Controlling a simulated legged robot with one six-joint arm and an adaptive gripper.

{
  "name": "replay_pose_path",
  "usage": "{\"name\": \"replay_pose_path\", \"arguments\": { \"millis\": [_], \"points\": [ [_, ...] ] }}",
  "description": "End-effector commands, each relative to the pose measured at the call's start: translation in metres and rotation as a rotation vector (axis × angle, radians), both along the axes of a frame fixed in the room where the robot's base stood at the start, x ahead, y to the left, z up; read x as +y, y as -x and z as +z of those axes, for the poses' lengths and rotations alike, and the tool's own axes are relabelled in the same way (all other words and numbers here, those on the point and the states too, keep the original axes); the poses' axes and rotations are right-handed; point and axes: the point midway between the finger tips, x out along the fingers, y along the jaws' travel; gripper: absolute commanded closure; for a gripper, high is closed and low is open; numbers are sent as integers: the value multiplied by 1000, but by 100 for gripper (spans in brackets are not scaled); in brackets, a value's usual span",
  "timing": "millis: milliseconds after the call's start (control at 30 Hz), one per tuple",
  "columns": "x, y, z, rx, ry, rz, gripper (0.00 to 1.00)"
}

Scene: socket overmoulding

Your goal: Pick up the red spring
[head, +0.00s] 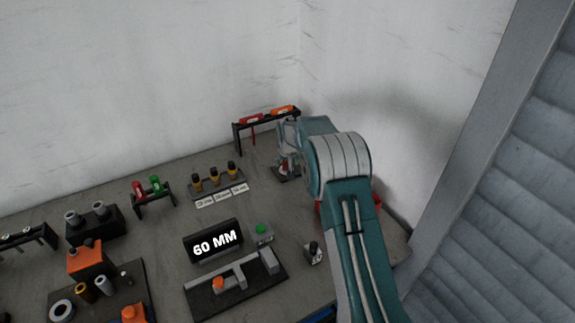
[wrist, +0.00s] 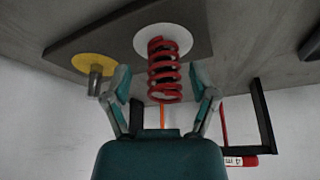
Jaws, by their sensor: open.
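The red spring (wrist: 164,66) stands on a white disc (wrist: 184,40) on a dark plate (wrist: 110,36) in the wrist view, which shows the table at the top. My gripper (wrist: 160,82) is open, with one finger on each side of the spring and a visible gap to each. The spring's free end points toward my palm. In the head view my gripper (head: 287,150) is at the back right of the table, below and beside the black rack. The spring is too small and too covered there to make out clearly.
On the same plate, a grey peg (wrist: 95,82) on a yellow disc (wrist: 93,64) stands beside my left-hand finger. A black rack (head: 236,140) with red and orange handles stands close behind. A 60 MM display (head: 214,242) and several fixtures fill the table to the left.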

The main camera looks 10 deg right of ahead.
Motion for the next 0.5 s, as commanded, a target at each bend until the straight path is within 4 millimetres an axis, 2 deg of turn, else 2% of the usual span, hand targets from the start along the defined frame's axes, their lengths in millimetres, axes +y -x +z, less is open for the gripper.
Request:
{"name": "replay_pose_path", "arguments": {
  "millis": [100,300,467,500],
  "points": [
    [0,-3,-7,-1,0,0,25],
    [-1,-3,-7,-1,0,0,25],
    [-2,-3,-6,-1,-1,0,97],
    [-1,-3,-6,0,0,0,100]
  ]
}}
